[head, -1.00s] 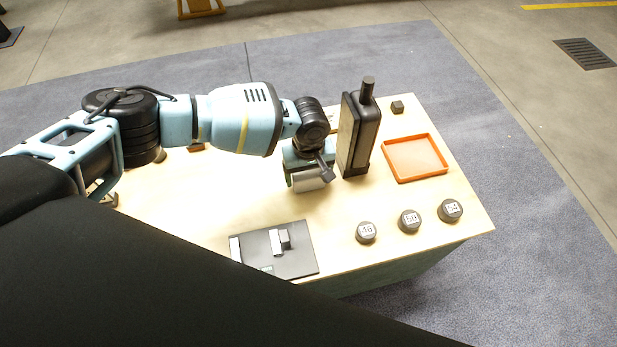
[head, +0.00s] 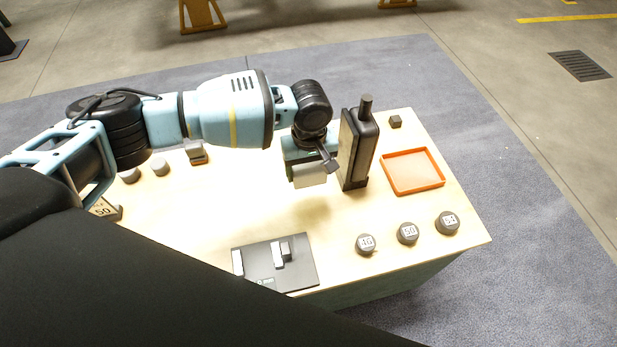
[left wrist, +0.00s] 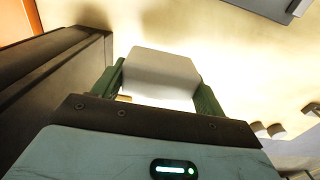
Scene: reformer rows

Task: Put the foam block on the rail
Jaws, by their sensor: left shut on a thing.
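The light grey block, which looks like the foam block (head: 310,175), is between the fingers of my left gripper (head: 308,163). My left gripper is shut on it and holds it above the table, with a shadow below. In the left wrist view the pale block (left wrist: 160,72) sits between the two green fingers. A dark plate (head: 300,270) with pale raised pieces lies near the table's front edge, below and left of the gripper. I cannot tell for sure which part is the rail. My right gripper is not in view.
A tall black case (head: 358,150) stands close to the right of the gripper. An orange tray (head: 412,190) lies farther right. Several numbered round weights (head: 366,244) stand along the front right. The middle of the table is clear.

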